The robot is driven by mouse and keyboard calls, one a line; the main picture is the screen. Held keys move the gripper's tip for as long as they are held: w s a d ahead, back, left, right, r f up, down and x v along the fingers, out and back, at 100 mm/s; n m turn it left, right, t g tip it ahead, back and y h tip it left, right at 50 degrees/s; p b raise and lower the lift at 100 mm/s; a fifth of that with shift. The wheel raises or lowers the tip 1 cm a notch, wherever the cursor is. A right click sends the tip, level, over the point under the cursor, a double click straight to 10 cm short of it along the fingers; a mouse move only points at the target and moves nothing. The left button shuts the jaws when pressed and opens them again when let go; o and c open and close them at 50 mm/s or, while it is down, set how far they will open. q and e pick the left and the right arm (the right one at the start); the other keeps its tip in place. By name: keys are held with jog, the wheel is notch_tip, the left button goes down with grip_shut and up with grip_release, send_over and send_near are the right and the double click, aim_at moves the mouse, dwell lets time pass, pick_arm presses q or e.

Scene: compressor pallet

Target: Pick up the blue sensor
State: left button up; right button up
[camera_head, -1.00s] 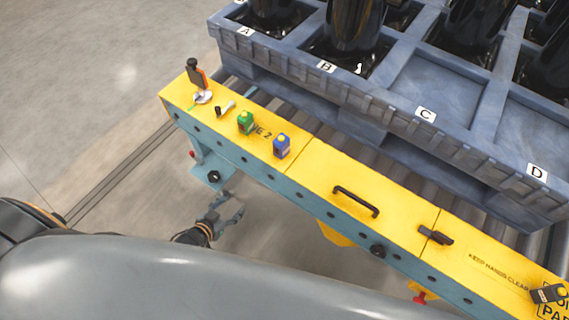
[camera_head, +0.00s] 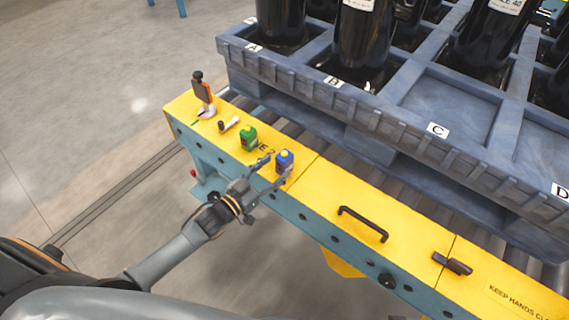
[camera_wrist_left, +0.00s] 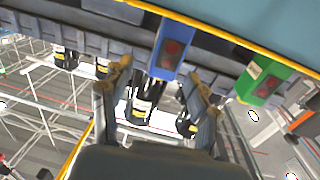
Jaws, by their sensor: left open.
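My right gripper is not in view.
A green sensor (camera_head: 249,138) stands close by on the left, also in the left wrist view (camera_wrist_left: 262,82). A black handle (camera_head: 362,224) is right. The blue-grey pallet (camera_head: 400,130) rises behind.

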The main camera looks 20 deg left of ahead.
aim_at(279, 162)
pick_arm(q)
jog(key=x, duration=0.3)
jog(key=b+x, duration=0.1)
jog(key=x, duration=0.1)
jog(key=shift+w+a, duration=0.2)
jog(key=shift+w, duration=0.05)
jog(key=shift+r, duration=0.1)
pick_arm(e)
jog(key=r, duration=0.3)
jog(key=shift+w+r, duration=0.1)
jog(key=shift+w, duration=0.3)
pick_arm(q)
grip_shut()
